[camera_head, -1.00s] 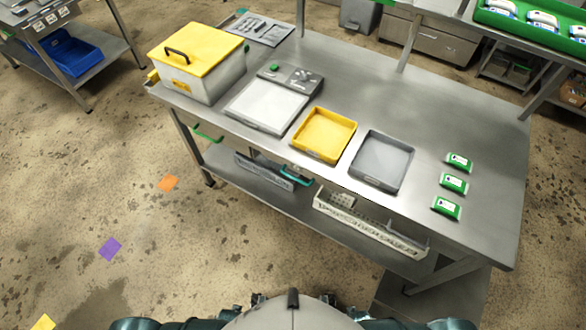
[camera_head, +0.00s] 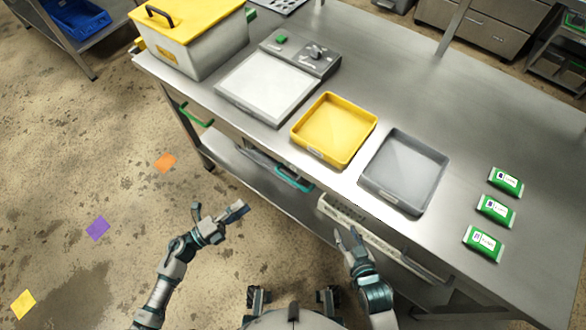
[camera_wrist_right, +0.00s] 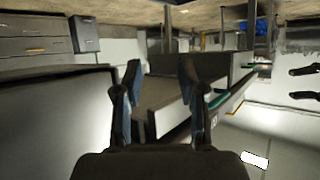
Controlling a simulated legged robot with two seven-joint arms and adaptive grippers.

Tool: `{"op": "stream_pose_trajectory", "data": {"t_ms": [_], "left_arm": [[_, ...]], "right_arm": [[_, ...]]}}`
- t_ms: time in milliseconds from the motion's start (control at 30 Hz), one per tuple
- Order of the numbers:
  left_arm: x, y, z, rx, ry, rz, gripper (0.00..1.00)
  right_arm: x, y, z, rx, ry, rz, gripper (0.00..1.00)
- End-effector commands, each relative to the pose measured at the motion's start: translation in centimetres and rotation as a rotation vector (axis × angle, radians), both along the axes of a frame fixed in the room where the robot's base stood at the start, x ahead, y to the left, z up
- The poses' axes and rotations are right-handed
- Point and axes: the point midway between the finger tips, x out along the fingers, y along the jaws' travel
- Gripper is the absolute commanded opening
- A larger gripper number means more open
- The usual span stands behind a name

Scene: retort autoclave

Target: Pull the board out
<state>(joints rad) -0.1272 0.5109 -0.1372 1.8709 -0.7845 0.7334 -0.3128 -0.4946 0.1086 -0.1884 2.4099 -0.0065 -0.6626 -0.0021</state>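A grey flat panel (camera_head: 255,162) with a teal handle (camera_head: 293,178) shows under the front edge of the steel table, and may be the board. My left gripper (camera_head: 218,211) is open and empty over the floor, in front of the table and left of the teal handle. My right gripper (camera_head: 347,236) is open and empty by the table's front edge, with both fingers apart in the wrist view (camera_wrist_right: 160,78).
On the steel table (camera_head: 420,90) are a yellow-lidded box (camera_head: 190,45), a scale (camera_head: 268,88), a yellow tray (camera_head: 333,128), a grey tray (camera_head: 405,168) and three green packets (camera_head: 496,210). A white bin (camera_head: 375,230) is on the shelf below.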

Motion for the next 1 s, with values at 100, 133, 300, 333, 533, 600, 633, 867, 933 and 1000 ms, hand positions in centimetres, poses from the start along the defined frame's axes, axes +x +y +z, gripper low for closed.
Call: {"op": "stream_pose_trajectory", "data": {"t_ms": [100, 133, 300, 333, 533, 600, 633, 867, 933, 1000], "left_arm": [[-0.7, -0.6, 0.5, 0.031, -0.055, -0.059, 0.39], [-0.7, -0.8, 0.6, 0.032, -0.060, -0.063, 0.39], [0.6, -3.1, 1.3, 0.033, -0.063, -0.064, 0.39], [0.9, -3.7, 1.4, 0.033, -0.063, -0.064, 0.39], [3.4, -8.2, 2.2, 0.036, -0.061, -0.063, 0.39], [4.3, -9.7, 2.4, 0.036, -0.060, -0.063, 0.39], [4.7, -10.2, 2.6, 0.036, -0.060, -0.062, 0.39], [7.0, -13.6, 3.2, 0.032, -0.056, -0.061, 0.39], [7.4, -14.3, 3.3, 0.030, -0.057, -0.061, 0.39], [7.7, -14.8, 3.3, 0.031, -0.057, -0.059, 0.39]], "right_arm": [[0.0, 0.3, 1.4, 0.007, -0.031, 0.000, 0.40], [0.0, 0.3, 1.6, 0.008, -0.034, 0.000, 0.40], [0.1, 0.1, 1.7, 0.010, -0.035, 0.000, 0.40], [0.1, 0.0, 1.7, 0.011, -0.034, -0.001, 0.40], [0.0, -0.4, 1.4, 0.014, -0.026, 0.000, 0.40], [0.0, -0.4, 1.4, 0.010, -0.022, 0.001, 0.40], [0.0, -0.3, 1.3, 0.006, -0.020, 0.001, 0.40], [0.0, -0.1, 1.3, 0.008, -0.017, -0.002, 0.40], [0.0, -0.1, 1.3, 0.008, -0.017, -0.002, 0.40], [0.0, -0.1, 1.3, 0.008, -0.018, -0.002, 0.40]]}}
